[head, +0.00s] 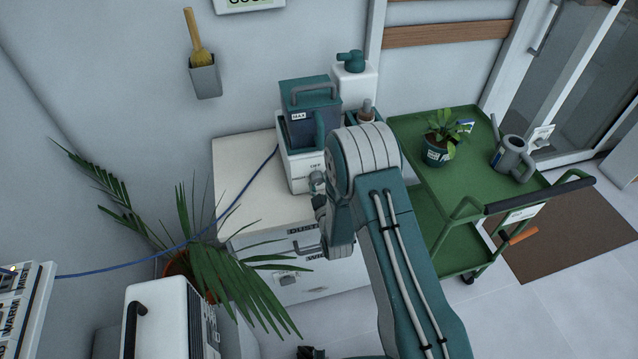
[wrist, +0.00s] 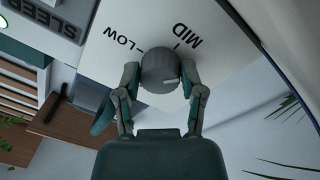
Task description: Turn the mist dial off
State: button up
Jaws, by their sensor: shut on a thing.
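The mist dial (wrist: 159,68) is a round grey knob on the white front panel of the humidifier (head: 303,170), which has a teal tank marked MAX. In the wrist view, LOW and MID are printed beside the dial. A pale mark shows on the dial's lower right edge, but I cannot tell which setting it means. My gripper (wrist: 160,80) is shut on the dial, one finger on each side.
The humidifier stands on a cream-topped cabinet (head: 240,190) with drawer handles below. A green cart (head: 405,135) with a potted plant (head: 437,150) and a watering can (head: 512,157) is to the right. Palm fronds (head: 240,275) and a blue cord (head: 235,205) are to the left.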

jog(key=n, duration=0.7)
jog(key=shift+r+n+y, duration=0.1)
jog(key=shift+n+y, duration=0.3)
jog(key=n, duration=0.6)
jog(key=shift+n, duration=0.4)
jog(key=n, duration=0.6)
jog(key=shift+s+g+y, duration=0.1)
jog(key=shift+g+y, duration=0.2)
jog(key=shift+y, duration=0.1)
jog(key=n, duration=0.6)
jog(key=shift+a+n, duration=0.1)
jog(key=shift+n, duration=0.3)
jog(key=o, duration=0.9)
jog(key=shift+o, duration=1.2)
